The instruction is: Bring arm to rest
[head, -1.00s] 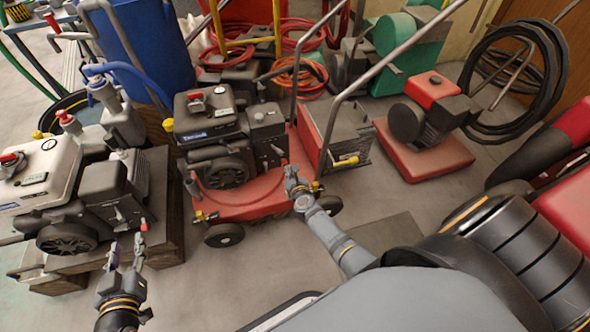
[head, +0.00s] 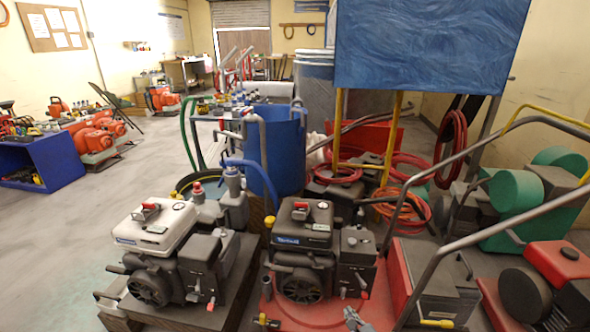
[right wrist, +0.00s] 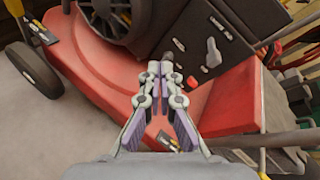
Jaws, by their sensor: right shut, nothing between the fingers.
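My right gripper (head: 355,319) shows only by its tip at the bottom edge of the head view, in front of the red-decked aerator. In the right wrist view my right gripper (right wrist: 166,70) is shut and empty, its fingertips together over the red deck (right wrist: 98,88). I cannot tell whether they touch the deck. The aerator's black engine (head: 303,240) is behind the gripper. My left gripper is out of view, and most of my right arm is below the head view.
A white-topped engine (head: 157,229) on a stand is to the left. A red machine (head: 560,265) and long grey handles stand right. A blue barrel (head: 272,150), red hoses (head: 405,170) and a blue sheet (head: 430,45) are behind. Open floor (head: 60,230) lies far left.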

